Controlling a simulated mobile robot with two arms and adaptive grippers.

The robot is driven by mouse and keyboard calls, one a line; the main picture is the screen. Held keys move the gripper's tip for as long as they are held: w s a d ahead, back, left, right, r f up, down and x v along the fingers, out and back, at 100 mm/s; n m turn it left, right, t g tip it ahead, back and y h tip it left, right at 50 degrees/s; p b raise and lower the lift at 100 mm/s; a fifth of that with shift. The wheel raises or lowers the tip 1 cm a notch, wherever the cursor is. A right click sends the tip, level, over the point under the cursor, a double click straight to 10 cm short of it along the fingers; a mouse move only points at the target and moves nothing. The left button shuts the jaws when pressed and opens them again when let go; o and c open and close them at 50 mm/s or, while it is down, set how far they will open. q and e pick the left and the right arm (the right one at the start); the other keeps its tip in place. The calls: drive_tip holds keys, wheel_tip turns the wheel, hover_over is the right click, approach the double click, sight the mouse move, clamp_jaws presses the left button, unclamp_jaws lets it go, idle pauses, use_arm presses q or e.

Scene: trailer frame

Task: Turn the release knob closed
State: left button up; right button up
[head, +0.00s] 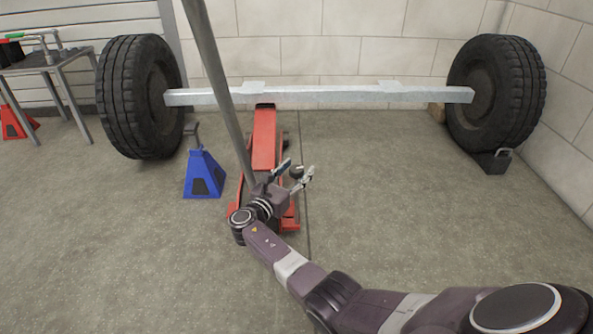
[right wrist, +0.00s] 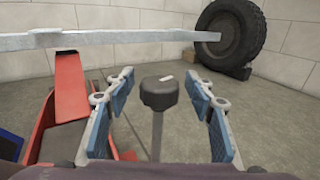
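The release knob (right wrist: 158,92) is a dark knob with a small pale mark on top, on a thin upright grey stem (right wrist: 157,135). In the right wrist view it stands between the blue-padded fingers of my right gripper (right wrist: 160,95), with a visible gap on both sides. The gripper is open and holds nothing. In the head view the right gripper (head: 294,174) is over the rear part of the red floor jack (head: 265,140), and the knob (head: 297,171) shows as a small dark shape between its fingers. My left gripper is not in view.
The jack's long grey handle (head: 222,80) rises beside my right gripper. A metal beam (head: 340,94) spans two wheels (head: 137,97) (head: 497,90), above the jack's front end. A blue jack stand (head: 203,175) is left of the jack. Floor on the right is clear.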

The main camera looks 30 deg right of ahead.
drive_tip(key=shift+a, duration=0.1)
drive_tip(key=shift+s+a, duration=0.2)
drive_tip(key=shift+a, duration=0.1)
drive_tip(key=v, duration=1.1)
